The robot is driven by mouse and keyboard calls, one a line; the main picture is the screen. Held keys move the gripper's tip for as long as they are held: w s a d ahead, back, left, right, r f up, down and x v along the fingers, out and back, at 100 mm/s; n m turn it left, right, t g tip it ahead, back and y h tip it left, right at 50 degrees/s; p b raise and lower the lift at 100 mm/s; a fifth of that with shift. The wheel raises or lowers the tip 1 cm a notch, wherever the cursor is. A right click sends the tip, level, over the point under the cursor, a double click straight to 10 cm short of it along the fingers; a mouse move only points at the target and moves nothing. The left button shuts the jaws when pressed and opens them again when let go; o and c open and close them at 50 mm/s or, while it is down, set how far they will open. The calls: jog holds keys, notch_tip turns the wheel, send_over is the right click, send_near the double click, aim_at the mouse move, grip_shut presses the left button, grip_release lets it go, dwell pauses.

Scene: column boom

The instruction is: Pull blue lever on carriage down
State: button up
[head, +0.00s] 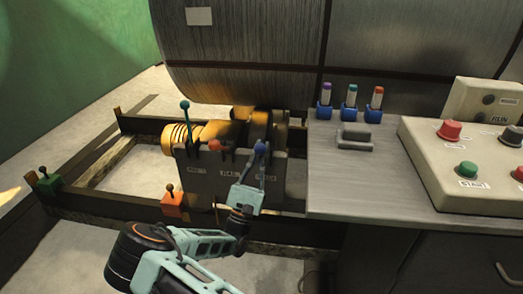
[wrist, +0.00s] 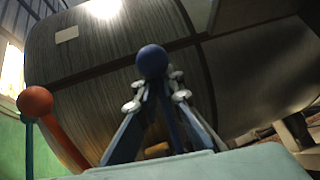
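The blue lever (head: 260,147) has a round blue knob and stands upright at the right end of the dark lever box on the carriage. In the wrist view its knob (wrist: 152,61) and dark blue shaft are in the middle. My gripper (head: 254,169) is at this lever from the front. In the wrist view its two fingers (wrist: 157,91) lie on either side of the shaft just below the knob, close against it. The knob sticks out beyond the fingertips.
An orange-knobbed lever (head: 215,146) and a taller teal lever (head: 185,105) stand left of the blue one. A counter with a button panel (head: 455,165) is close on the right. A large drum (head: 240,55) rises behind. An orange box with a small lever (head: 172,204) sits on the front rail.

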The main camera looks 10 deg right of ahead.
jog(key=o, duration=0.4)
jog(key=shift+s+a, duration=0.1)
jog(key=shift+s, duration=0.1)
jog(key=shift+o, duration=0.2)
jog(key=v, duration=1.2)
